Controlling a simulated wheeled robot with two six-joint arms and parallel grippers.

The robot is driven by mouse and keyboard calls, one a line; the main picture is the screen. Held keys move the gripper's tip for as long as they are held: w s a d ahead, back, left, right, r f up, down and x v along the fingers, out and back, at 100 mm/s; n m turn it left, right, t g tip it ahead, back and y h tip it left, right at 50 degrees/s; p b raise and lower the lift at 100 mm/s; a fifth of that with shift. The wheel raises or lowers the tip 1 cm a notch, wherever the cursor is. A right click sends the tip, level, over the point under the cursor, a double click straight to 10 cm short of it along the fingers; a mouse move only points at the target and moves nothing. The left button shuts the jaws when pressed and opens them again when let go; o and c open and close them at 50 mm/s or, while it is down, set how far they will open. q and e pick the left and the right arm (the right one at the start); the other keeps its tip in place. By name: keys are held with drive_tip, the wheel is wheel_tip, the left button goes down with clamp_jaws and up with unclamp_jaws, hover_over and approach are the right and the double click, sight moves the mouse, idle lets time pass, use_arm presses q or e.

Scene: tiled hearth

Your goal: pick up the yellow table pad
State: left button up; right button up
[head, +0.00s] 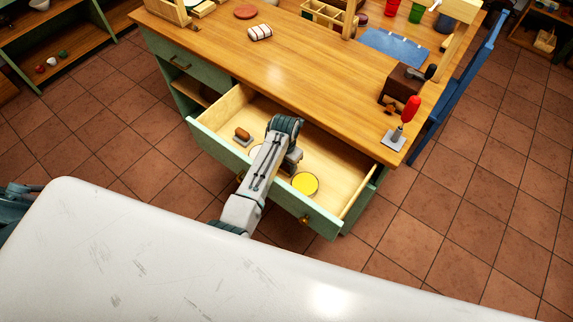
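The yellow table pad (305,183) is a flat round disc lying on the floor of the open drawer (324,160), near its front. My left gripper (292,163) is inside the drawer area, just above and left of the pad in the head view. A small gap shows between them in the picture. The fingers are mostly hidden by my own arm, so I cannot tell whether they are open or shut. My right gripper is not in view.
A brush-like brown item (243,134) lies in the drawer's left part. Another round thing (255,151) is partly hidden behind my arm. The wooden worktop (300,75) overhangs the drawer's back, with a red-handled tool (408,113) near its corner. A white surface (200,260) fills the foreground.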

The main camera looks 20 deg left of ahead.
use_arm(q)
wheel_tip(320, 180, up, 10)
drive_tip(key=shift+b, duration=0.9)
drive_tip(key=o, duration=0.4)
drive_tip(key=c, duration=0.3)
